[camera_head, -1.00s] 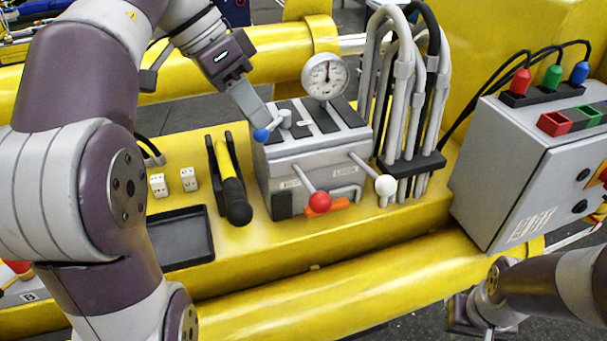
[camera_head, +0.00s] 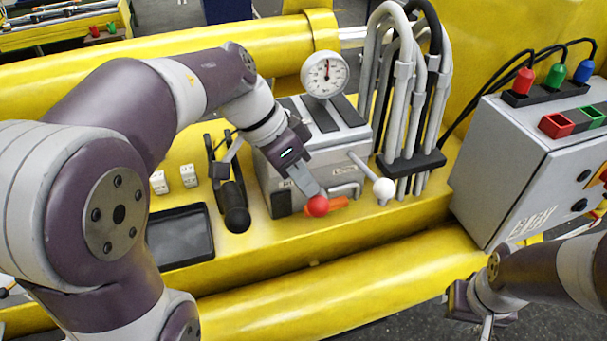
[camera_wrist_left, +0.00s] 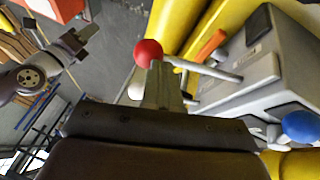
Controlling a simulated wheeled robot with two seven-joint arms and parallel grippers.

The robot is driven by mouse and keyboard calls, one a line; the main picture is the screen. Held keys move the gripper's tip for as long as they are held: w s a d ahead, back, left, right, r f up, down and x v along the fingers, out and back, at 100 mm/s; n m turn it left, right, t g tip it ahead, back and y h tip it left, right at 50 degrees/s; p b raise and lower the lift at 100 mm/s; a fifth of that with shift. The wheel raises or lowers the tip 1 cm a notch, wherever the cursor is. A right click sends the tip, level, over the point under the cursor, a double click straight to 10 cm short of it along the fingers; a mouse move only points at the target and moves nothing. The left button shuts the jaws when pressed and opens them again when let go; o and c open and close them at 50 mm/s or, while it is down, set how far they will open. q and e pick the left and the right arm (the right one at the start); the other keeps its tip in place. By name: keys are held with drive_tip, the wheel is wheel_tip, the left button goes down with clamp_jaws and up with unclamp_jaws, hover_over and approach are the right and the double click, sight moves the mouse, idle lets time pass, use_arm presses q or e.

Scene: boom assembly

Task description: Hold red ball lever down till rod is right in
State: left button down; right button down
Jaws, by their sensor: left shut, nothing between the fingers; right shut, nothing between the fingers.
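The red ball lever (camera_head: 317,206) sticks out from the front of the grey valve box (camera_head: 281,178). My left gripper (camera_head: 313,195) is shut, with its fingertips right at the red ball, and nothing shows between the fingers. In the left wrist view the red ball (camera_wrist_left: 148,53) lies just beyond the tips of my left gripper (camera_wrist_left: 157,68); I cannot tell whether they touch. My right gripper (camera_head: 487,328) is low at the right, apart from the box, and its fingers are partly cut off by the picture edge. No rod can be made out clearly.
A white ball lever (camera_head: 383,188) and an orange handle (camera_head: 340,202) are close to the red ball. A blue ball (camera_wrist_left: 301,126) is on the box's other side. A gauge (camera_head: 325,74) and grey hoses (camera_head: 404,100) stand behind. A grey control box (camera_head: 508,165) is at the right.

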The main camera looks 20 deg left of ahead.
use_arm(q)
drive_tip(key=shift+s, duration=0.15)
drive_tip(key=shift+s+d+f+t+y+b, duration=0.25)
drive_tip(key=shift+s+f+t+y+b, duration=0.15)
drive_tip(key=shift+s+f+t+b, duration=0.25)
drive_tip(key=shift+w+f, duration=0.1)
drive_tip(key=shift+w, duration=0.1)
idle(7.0)
